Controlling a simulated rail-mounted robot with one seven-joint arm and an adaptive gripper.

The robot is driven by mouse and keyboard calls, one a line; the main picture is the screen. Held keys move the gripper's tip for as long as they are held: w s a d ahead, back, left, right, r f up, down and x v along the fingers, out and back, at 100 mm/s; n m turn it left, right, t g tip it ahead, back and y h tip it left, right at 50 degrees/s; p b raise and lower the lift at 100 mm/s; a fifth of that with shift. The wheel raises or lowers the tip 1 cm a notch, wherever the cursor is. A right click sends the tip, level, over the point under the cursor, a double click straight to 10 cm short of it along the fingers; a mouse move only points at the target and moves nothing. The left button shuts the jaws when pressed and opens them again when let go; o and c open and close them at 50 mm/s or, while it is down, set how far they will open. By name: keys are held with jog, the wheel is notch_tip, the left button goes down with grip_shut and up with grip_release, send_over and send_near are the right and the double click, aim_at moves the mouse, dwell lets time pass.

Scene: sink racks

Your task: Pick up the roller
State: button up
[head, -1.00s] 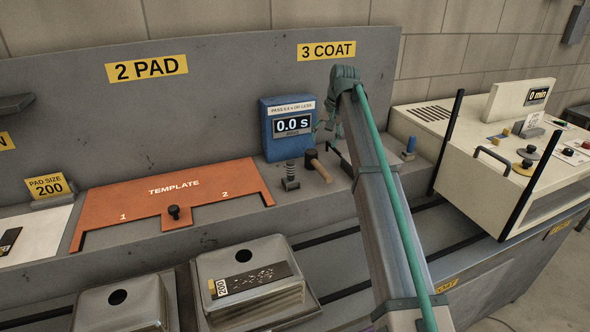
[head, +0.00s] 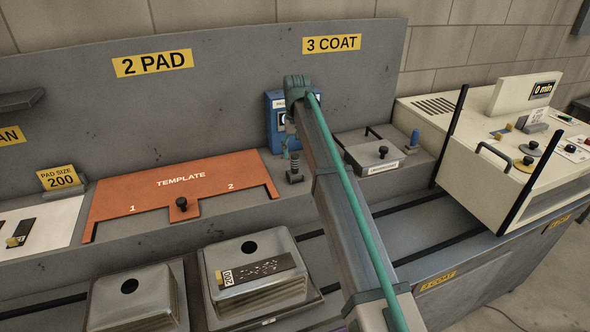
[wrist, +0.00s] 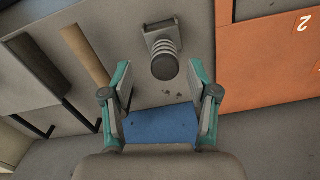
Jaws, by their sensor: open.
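The likely roller, with a wooden handle (wrist: 86,56), lies on the ledge left of my gripper in the wrist view. Its dark head is hidden there, apparently behind the left finger. In the head view my arm hides it. My gripper (wrist: 160,70) is open and empty, with the fingers spread wide. A ribbed post with a dark round knob (wrist: 164,66) stands ahead of the fingertips in the wrist view. In the head view my gripper (head: 291,150) is in front of the blue timer box (head: 272,112), partly hidden by my arm.
The orange template (head: 180,190) lies to the left of the ribbed post (head: 294,170). A cream machine (head: 500,125) fills the right.

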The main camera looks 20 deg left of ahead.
aim_at(295, 162)
jog(key=f, duration=0.1)
jog(key=f+p, duration=0.1)
jog(key=f, duration=0.1)
jog(key=f+p, duration=0.1)
jog(key=shift+s+a+f, duration=0.1)
jog(key=shift+a+f, duration=0.15)
jog(key=shift+f, duration=0.15)
jog(key=shift+c, duration=0.4)
grip_shut()
